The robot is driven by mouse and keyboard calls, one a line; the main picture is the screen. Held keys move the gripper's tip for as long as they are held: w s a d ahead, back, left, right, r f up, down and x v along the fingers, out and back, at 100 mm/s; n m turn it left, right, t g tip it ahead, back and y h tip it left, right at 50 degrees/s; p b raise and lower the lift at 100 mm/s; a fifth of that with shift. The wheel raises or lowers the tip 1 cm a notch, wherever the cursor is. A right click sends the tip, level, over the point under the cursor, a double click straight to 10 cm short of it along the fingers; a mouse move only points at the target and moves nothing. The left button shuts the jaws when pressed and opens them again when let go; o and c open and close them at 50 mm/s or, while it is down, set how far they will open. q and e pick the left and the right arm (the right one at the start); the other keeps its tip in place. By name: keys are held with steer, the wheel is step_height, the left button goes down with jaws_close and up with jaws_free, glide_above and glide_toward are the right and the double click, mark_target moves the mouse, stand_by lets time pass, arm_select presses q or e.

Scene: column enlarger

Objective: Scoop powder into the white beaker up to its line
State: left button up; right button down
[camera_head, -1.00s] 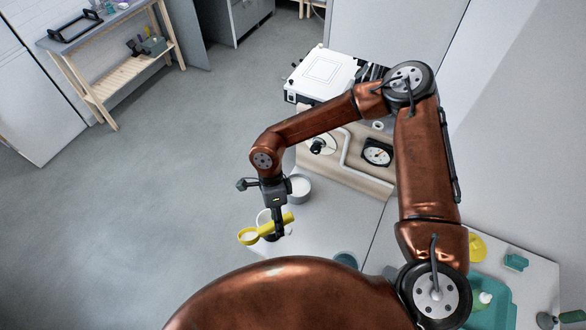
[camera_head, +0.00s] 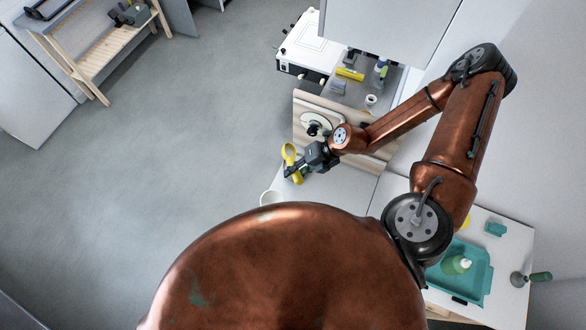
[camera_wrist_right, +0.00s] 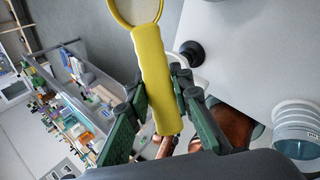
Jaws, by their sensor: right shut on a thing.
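My right gripper (camera_head: 296,170) is shut on the handle of a yellow scoop (camera_head: 289,152). It holds the scoop near the left edge of the worktop, in front of the wooden panel. In the right wrist view the yellow handle (camera_wrist_right: 155,75) lies between the dark green fingers, with its round bowl cut off at the top. I cannot tell how much powder the bowl holds. The white beaker (camera_head: 270,198) shows only its rim, behind my copper body; its line and contents are hidden. No powder container shows clearly in the head view. My left gripper is out of view.
A wooden panel (camera_head: 372,150) with a round dial stands behind the gripper. A white box (camera_head: 310,48) is at the back. A teal tray (camera_head: 468,270) with a bottle lies at the right. A pale blue-striped vessel (camera_wrist_right: 298,130) shows in the right wrist view.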

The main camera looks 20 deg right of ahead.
steer(key=shift+w+a+f+t+y, duration=0.1)
steer(key=shift+w+f+t+y, duration=0.15)
steer(key=shift+w+f+y, duration=0.35)
steer(key=shift+w+a+f+t+y, duration=0.1)
steer(key=shift+w+f+t+y, duration=0.2)
steer(key=shift+w+y, duration=0.55)
steer(key=shift+d+r, duration=0.1)
steer(key=shift+r, duration=0.05)
steer(key=b, duration=0.3)
steer(key=f+y+b, duration=0.1)
steer(key=b, duration=0.2)
steer(key=f+y+b, duration=0.1)
steer(key=b, duration=0.1)
steer(key=shift+w+d+f+t+y+b, duration=0.15)
steer(key=shift+d+t+y+b, duration=0.1)
steer(key=shift+t+b, duration=0.15)
stand_by(0.5)
stand_by(1.1)
